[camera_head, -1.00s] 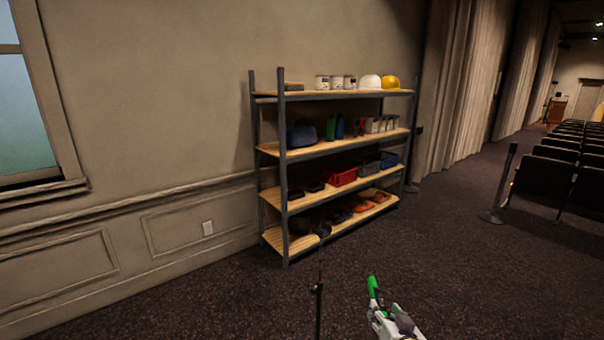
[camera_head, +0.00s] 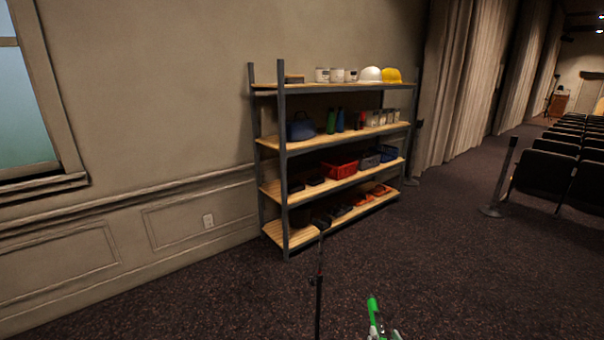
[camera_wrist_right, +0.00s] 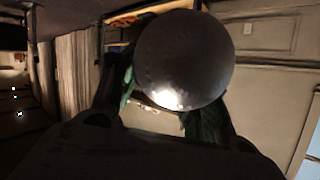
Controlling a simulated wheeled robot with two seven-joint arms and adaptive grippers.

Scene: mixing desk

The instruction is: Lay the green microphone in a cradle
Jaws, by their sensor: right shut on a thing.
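The green microphone (camera_head: 373,308) shows at the bottom of the head view, its green part pointing up from my right gripper (camera_head: 384,334). My right gripper is shut on it and partly cut off by the lower picture edge. In the right wrist view a large round grey head (camera_wrist_right: 185,60), apparently the microphone's, fills the middle, close to the camera. Green patches show on both sides below it. I see no cradle in either view. My left gripper is not in view.
A shelf unit (camera_head: 283,150) with boxes, cans and helmets stands against the wall. A thin black pole (camera_head: 319,285) rises left of my right gripper. Rows of dark seats (camera_head: 545,172) and a barrier post (camera_head: 503,180) are at the right. The carpet (camera_head: 440,260) between is clear.

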